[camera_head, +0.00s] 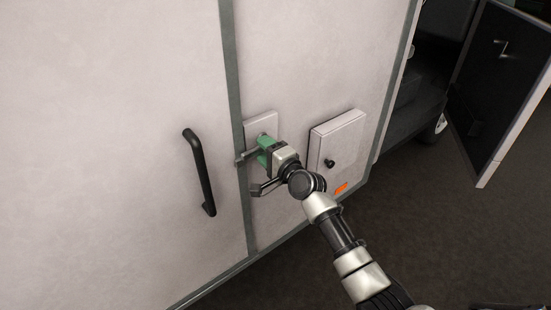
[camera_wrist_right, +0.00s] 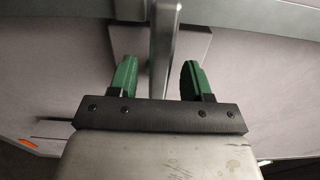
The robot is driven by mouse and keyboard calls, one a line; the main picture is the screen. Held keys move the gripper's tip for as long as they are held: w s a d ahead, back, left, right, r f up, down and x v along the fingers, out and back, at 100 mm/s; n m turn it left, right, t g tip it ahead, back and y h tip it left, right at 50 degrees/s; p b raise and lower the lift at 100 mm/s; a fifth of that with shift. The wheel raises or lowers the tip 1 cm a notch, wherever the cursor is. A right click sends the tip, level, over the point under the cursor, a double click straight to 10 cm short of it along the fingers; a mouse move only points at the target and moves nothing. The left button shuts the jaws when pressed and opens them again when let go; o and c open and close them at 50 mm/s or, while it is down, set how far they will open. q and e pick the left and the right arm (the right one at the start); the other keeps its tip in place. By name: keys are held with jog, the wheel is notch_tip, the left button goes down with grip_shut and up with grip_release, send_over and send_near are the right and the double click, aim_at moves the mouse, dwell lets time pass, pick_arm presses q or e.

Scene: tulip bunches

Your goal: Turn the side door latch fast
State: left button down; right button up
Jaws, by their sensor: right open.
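The side door (camera_head: 130,130) is a pale panel along a grey vertical seam strip. The latch has a pale backing plate (camera_head: 261,123) beside that strip, and a grey metal lever (camera_head: 244,158) pokes out left of my gripper. My right gripper (camera_head: 264,150), with green fingers, is at the latch and hides much of it. In the right wrist view the fingers (camera_wrist_right: 155,78) are apart, with the metal lever (camera_wrist_right: 165,45) between them. My left gripper is out of view.
A black bar handle (camera_head: 200,172) stands on the door left of the latch. A pale box (camera_head: 336,143) with a black knob sticks out at right, near my right arm. An orange marker (camera_head: 341,189) is below it. Dark floor (camera_head: 440,240) is open at lower right.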

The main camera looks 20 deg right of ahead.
jog(key=b+v, duration=0.1)
jog(key=v, duration=0.9)
jog(key=shift+d, duration=0.1)
jog(key=s+f+n+g+h+b, duration=0.1)
jog(key=s+f+n+g, duration=0.2)
jog(key=f, duration=1)
jog(key=s+d+f+n+g+h, duration=0.15)
jog(key=s+f, duration=0.45)
jog(key=f, duration=0.6)
jog(key=s+f+n+g+h+b, duration=0.15)
jog(key=s+f+g, duration=0.25)
jog(key=f, duration=0.9)
jog(key=s+f+n+g, duration=0.2)
jog(key=s+f, duration=0.4)
jog(key=s, duration=0.6)
jog(key=s+f+n+g+h, duration=0.1)
jog(key=s+f+n+g, duration=0.2)
jog(key=s, duration=0.9)
jog(key=s+f+n+g+h, duration=0.1)
jog(key=s+f+n, duration=0.4)
jog(key=s+f, duration=0.6)
jog(key=shift+s+d+n+g, duration=0.4)
jog(key=shift+s+g, duration=0.35)
jog(key=shift+s, duration=0.15)
jog(key=shift+f, duration=0.1)
